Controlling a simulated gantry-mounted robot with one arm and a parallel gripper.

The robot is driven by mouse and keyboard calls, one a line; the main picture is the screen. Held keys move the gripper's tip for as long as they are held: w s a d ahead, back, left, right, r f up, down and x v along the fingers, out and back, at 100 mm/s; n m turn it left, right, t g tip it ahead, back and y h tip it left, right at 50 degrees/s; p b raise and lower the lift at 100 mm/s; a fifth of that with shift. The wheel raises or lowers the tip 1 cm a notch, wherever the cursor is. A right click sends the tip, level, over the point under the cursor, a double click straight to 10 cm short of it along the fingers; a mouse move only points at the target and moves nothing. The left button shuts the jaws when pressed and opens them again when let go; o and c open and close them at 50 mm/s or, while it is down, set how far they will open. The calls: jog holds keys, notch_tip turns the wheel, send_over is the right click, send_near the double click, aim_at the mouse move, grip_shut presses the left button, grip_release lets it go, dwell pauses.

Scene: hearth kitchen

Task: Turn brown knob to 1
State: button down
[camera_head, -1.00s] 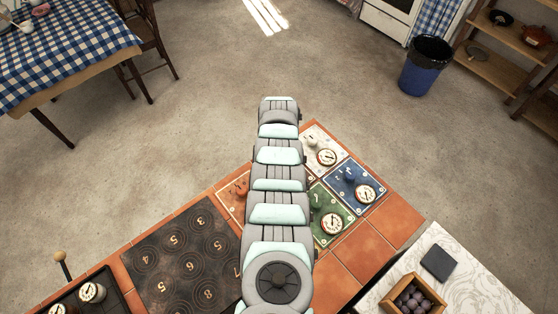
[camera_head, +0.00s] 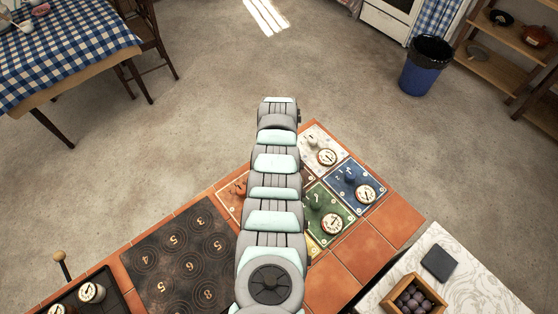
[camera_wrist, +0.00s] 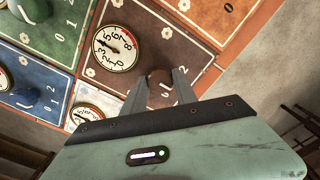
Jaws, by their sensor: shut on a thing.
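The brown knob (camera_wrist: 159,77) is in the wrist view, on a dark brown panel (camera_wrist: 150,25) with a round white dial (camera_wrist: 116,48). My gripper (camera_wrist: 160,78) has one finger on each side of the knob and is shut on it. The printed 2 shows beside the right finger; a mark nearer the knob is partly covered. I cannot tell the knob's exact setting. The dial's needle points up and left, toward the low-to-middle numbers. In the head view my arm hides the brown panel and the gripper.
A green panel (camera_wrist: 42,40) with its own knob and a blue panel (camera_wrist: 20,75) lie to the left in the wrist view. An orange panel (camera_wrist: 195,12) borders the brown one above. In the head view, a dark numbered plate (camera_head: 181,257) lies left of my arm.

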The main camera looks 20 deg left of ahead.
jog(key=c, duration=1)
grip_release()
notch_tip(320, 180, up, 11)
jog(key=shift+p, duration=0.3)
jog(key=shift+f, duration=0.1)
